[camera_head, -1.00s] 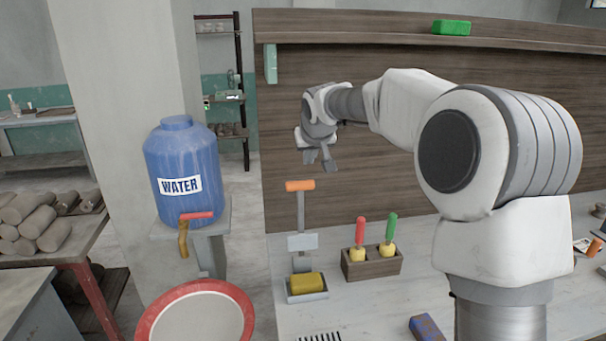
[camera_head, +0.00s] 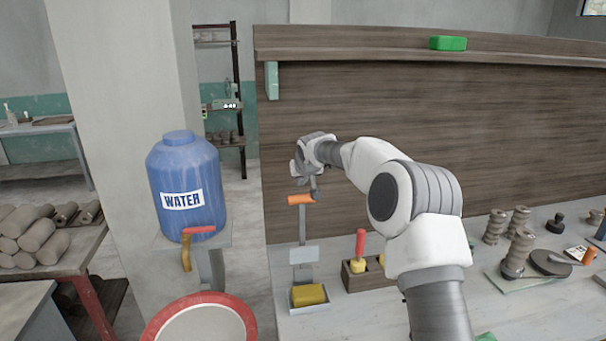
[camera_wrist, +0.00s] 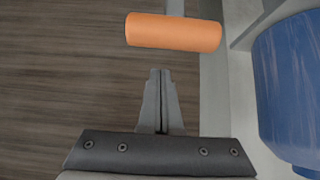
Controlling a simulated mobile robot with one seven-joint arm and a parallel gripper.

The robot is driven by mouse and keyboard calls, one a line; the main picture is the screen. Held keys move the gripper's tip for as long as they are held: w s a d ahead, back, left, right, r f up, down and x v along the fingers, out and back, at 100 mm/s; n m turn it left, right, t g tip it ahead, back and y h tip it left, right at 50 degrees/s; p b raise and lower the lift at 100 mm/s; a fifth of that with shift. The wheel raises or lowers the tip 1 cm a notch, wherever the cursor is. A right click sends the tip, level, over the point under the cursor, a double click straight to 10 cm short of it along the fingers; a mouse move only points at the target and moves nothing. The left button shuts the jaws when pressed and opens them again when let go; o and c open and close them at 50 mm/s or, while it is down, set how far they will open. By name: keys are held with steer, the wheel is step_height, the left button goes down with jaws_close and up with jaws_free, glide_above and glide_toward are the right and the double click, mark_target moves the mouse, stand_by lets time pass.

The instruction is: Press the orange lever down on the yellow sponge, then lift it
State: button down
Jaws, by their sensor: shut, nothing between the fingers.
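The orange lever handle (camera_head: 300,199) tops a grey upright bar at the left end of the workbench, raised above the sponge. It also shows in the wrist view (camera_wrist: 174,32), just beyond my fingertips. The yellow sponge (camera_head: 308,294) lies in a small grey tray (camera_head: 310,305) at the foot of the lever stand. My gripper (camera_head: 314,195) is at the right end of the handle in the head view. In the wrist view my gripper (camera_wrist: 160,75) is shut and empty, with a gap between its tips and the handle.
A wooden block (camera_head: 357,278) with a red-handled tool (camera_head: 361,243) stands right of the sponge tray. A blue water barrel (camera_head: 184,185) is on the left, with a red-rimmed round basin (camera_head: 250,318) below it. A wooden panel (camera_head: 420,120) rises behind the bench.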

steer(key=shift+s+d+f, duration=0.15)
steer(key=shift+s+f, duration=0.25)
steer(key=shift+s, duration=0.35)
steer(key=shift+s+d+f, duration=0.15)
steer(key=shift+s+f, duration=0.2)
steer(key=shift+s, duration=0.35)
steer(key=shift+f, duration=0.1)
